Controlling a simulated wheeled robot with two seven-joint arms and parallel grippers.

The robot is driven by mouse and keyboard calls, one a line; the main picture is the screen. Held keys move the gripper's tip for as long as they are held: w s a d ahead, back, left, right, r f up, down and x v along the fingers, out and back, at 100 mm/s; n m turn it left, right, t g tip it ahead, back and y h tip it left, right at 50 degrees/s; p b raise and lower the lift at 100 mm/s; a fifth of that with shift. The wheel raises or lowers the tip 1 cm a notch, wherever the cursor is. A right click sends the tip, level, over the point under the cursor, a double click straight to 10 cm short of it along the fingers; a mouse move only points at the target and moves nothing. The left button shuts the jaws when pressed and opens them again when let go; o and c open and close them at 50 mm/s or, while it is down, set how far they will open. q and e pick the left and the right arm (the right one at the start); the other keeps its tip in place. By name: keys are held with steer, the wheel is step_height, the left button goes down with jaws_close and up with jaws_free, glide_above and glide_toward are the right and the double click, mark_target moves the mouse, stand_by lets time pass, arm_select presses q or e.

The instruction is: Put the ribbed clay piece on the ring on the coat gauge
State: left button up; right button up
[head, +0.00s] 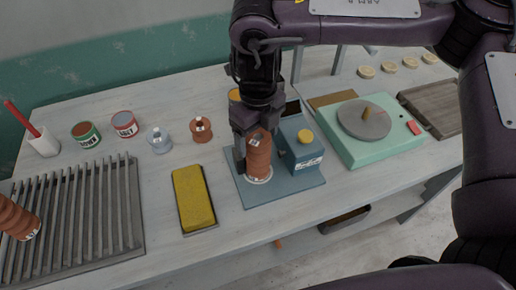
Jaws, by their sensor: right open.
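The ribbed clay piece (259,160) is reddish brown and stands about upright on the blue base plate of the coat gauge (304,190). Its foot is at the pale ring (260,181), whose front edge shows below it; I cannot tell how exactly it is centred. The gauge's blue box with a yellow button stands just to its right. My right gripper (256,147) comes down from above, open, with its fingers around the upper part of the piece. Finger contact cannot be made out. My left gripper is not in view.
Another ribbed clay piece (17,219) lies on the slatted rack (85,212) at left. A yellow block (193,199) is left of the gauge. Cans, spools and a white cup (43,144) stand behind. A green turntable unit (375,149) is at right.

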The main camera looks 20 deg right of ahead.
step_height(320, 180, up, 7)
steer(key=shift+f, duration=0.15)
steer(key=shift+s, duration=0.1)
stand_by(0.5)
